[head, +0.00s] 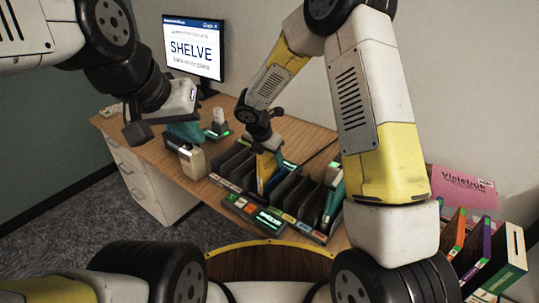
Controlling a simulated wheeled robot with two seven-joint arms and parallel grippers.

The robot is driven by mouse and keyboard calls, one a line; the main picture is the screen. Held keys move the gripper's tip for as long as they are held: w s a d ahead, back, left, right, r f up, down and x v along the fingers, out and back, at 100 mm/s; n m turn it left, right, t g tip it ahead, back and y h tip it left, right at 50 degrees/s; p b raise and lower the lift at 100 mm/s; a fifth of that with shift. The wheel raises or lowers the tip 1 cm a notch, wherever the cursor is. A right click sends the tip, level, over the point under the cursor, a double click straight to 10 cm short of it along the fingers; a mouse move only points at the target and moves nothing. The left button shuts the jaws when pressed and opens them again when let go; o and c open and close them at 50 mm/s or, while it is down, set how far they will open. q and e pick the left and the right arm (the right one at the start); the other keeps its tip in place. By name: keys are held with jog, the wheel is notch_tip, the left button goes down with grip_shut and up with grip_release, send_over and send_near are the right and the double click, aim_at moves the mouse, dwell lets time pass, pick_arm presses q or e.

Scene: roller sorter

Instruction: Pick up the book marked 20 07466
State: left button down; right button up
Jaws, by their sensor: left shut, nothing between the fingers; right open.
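No label 20 07466 can be read on any book from here. A yellow-and-blue book (266,172) stands in the dark slotted rack (228,186) on the desk. My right gripper (265,142) is open just above that book; I cannot tell if its fingers are around it. A teal book (334,203) stands at the rack's right end. Several books, including a green-and-white one (505,258) and a purple one (474,246), stand at the far right beside a pink book (464,188). My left gripper (137,132) is shut and empty above the desk's left part.
The wooden desk (160,152) has a monitor (194,48) reading SHELVE at the back. A small lit panel (256,213) sits at the rack's front. A beige box (192,162) and a small device (218,128) stand left of the rack. White drawers (135,178) are below.

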jog(key=shift+f, duration=0.25)
dwell(0.5)
grip_shut()
